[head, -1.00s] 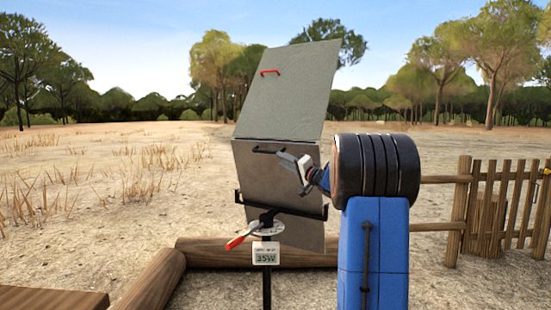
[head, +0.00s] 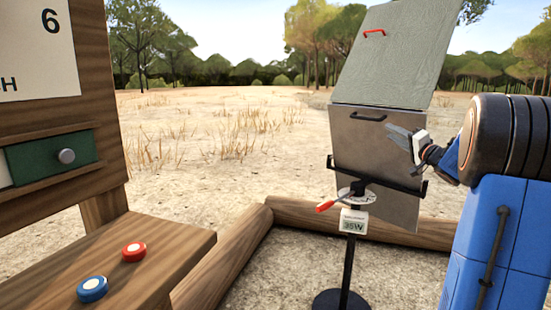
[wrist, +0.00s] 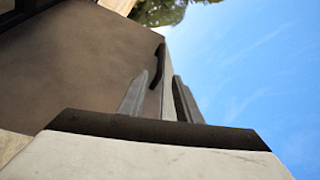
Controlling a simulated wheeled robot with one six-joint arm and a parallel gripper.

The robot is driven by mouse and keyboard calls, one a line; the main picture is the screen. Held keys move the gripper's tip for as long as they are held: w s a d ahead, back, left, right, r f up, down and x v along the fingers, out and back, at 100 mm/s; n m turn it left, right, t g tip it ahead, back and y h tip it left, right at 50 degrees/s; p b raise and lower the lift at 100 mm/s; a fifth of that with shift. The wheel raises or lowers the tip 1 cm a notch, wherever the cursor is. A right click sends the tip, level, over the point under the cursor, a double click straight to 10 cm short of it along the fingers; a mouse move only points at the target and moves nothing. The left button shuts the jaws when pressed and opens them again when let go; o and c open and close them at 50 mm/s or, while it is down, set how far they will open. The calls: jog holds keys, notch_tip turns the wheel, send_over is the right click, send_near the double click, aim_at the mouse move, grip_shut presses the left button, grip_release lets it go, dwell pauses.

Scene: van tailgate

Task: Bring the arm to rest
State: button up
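My gripper (head: 406,141) is in the air at the right edge of the lower grey panel in the head view, to the right of the panel's black handle and apart from it. In the wrist view its two grey fingers (wrist: 160,98) stand apart with a gap between them, and I see nothing held. The edge of the panel and its black handle (wrist: 158,65) show behind the fingers. My blue arm fills the right side of the head view.
Logs (head: 240,255) edge the ground.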

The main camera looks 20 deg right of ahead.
jog(key=s+a+f+g+h, duration=0.2)
jog(key=s+a+h, duration=0.2)
jog(key=a, duration=0.3)
jog(key=s+a+f+g+h, duration=0.1)
jog(key=s+a+g+h, duration=0.25)
jog(key=a, duration=0.45)
jog(key=s+a+f+n+g+y, duration=0.1)
jog(key=s+a+f+n+g, duration=0.2)
jog(key=s+a+f, duration=0.5)
jog(key=s+a+f+n+g+y, duration=0.2)
jog(key=s+a+f, duration=0.5)
jog(key=s, duration=0.9)
jog(key=s+a+f+n+g+y, duration=0.2)
jog(key=s+a+f+n+g, duration=0.3)
jog(key=s+a+f, duration=0.3)
jog(key=s+f, duration=0.2)
jog(key=s, duration=0.2)
jog(key=shift+a+f, duration=0.25)
jog(key=shift+a, duration=0.1)
